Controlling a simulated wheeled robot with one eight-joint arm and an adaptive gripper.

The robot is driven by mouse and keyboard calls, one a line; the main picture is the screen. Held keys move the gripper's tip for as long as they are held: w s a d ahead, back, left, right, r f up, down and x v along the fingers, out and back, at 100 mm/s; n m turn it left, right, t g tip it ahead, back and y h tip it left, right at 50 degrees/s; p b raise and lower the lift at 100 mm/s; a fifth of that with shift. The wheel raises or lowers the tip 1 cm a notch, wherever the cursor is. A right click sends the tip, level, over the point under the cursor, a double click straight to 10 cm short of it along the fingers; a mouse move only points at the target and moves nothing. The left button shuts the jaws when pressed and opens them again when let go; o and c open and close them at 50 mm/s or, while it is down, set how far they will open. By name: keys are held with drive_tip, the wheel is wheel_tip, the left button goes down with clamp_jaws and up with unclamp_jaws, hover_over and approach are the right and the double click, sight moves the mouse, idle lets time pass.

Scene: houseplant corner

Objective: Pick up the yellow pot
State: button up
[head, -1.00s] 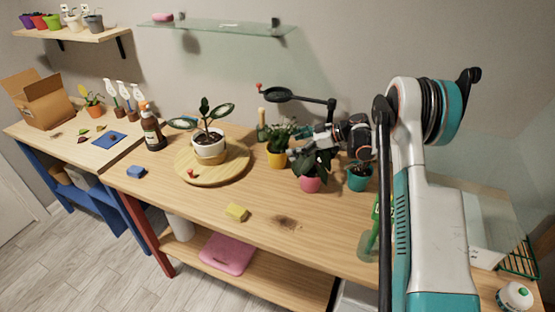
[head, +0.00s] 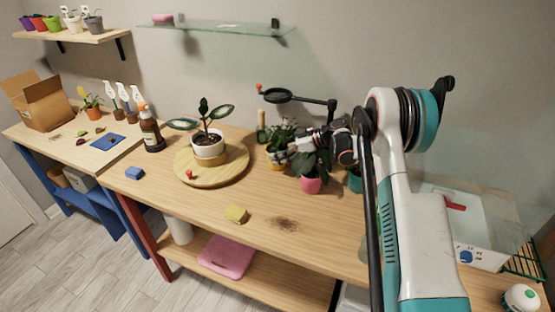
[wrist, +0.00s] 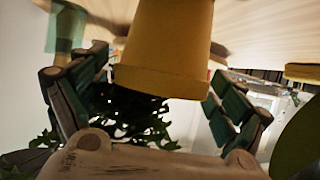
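The yellow pot (head: 278,166) with its leafy plant (head: 283,134) stands on the wooden bench, left of the pink pot, partly hidden by my gripper in the head view. In the wrist view the yellow pot (wrist: 165,50) is large and appears upside down, with dark foliage (wrist: 125,112) below its rim. My gripper (wrist: 160,68) is open, with one finger on each side of the pot. Small gaps seem to show beside the rim; contact is not clear. In the head view my gripper (head: 302,144) is at the plant's right side.
The pink pot (head: 311,185) with its plant stands close under my arm, and a teal pot (head: 355,180) is to its right. A magnifier (head: 278,95) stands behind. A round wooden board (head: 238,170) bears a white-and-tan pot (head: 209,148).

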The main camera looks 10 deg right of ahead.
drive_tip(key=c, duration=0.8)
drive_tip(key=shift+c, duration=0.2)
drive_tip(key=shift+r, duration=0.1)
wheel_tip(320, 180, up, 20)
drive_tip(key=p, duration=0.4)
drive_tip(key=shift+p, duration=0.35)
